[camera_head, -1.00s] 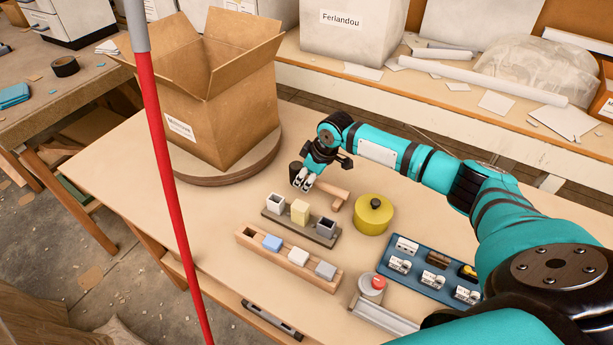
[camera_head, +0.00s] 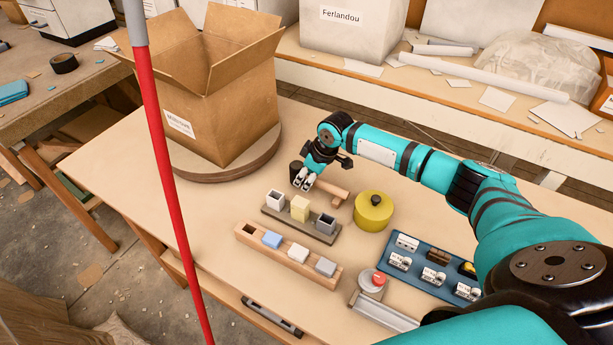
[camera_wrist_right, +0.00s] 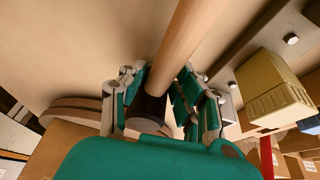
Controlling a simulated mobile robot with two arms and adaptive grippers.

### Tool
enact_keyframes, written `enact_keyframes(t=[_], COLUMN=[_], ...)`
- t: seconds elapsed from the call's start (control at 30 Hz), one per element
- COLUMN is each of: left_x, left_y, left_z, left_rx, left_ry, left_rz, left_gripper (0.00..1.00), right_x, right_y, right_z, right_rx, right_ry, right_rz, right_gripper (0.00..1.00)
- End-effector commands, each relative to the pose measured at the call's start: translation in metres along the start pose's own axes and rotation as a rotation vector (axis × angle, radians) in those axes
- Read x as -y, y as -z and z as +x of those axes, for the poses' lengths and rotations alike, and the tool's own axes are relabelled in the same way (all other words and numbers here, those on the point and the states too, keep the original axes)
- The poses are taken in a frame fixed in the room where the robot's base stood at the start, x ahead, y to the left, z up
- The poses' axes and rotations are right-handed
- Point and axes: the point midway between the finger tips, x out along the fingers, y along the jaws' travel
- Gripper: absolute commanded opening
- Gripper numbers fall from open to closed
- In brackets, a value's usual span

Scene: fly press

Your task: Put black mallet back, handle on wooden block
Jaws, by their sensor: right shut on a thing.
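The mallet has a black head (camera_head: 295,173) and a pale wooden handle (camera_head: 332,188). It lies on its side at the middle of the table, handle pointing right. My right gripper (camera_head: 303,183) is shut on the handle close to the head. In the right wrist view the handle (camera_wrist_right: 185,45) runs between the fingers (camera_wrist_right: 160,92), and the dark head (camera_wrist_right: 148,110) is partly hidden by the gripper. A small wooden block (camera_head: 337,201) sits at the handle's far end; whether the handle touches it I cannot tell. My left gripper is not in view.
A grey rack (camera_head: 290,222) with small cups and a wooden rack (camera_head: 285,258) with coloured blocks stand in front. A yellow lidded pot (camera_head: 373,211) and a blue tray (camera_head: 425,282) are to the right. A cardboard box (camera_head: 220,110) stands behind left on a round board (camera_head: 215,175).

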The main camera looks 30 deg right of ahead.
Motion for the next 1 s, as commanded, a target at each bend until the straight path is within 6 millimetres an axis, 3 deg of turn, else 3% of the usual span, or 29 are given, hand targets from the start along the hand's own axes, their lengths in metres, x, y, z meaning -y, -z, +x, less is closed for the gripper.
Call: enact_keyframes(t=[0.9,0.93,1.0], left_x=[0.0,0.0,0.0], left_y=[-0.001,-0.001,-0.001], left_z=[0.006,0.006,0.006], left_rx=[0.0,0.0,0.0], left_ry=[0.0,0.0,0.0], left_rz=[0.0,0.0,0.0], left_gripper=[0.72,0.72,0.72], right_x=[0.0,0.0,0.0], right_y=[-0.004,-0.004,-0.004], right_z=[0.012,0.012,0.012], right_rx=[-0.002,-0.002,-0.002], right_ry=[0.0,0.0,0.0], right_rz=[-0.001,-0.001,-0.001], right_gripper=[0.0,0.34,0.44])
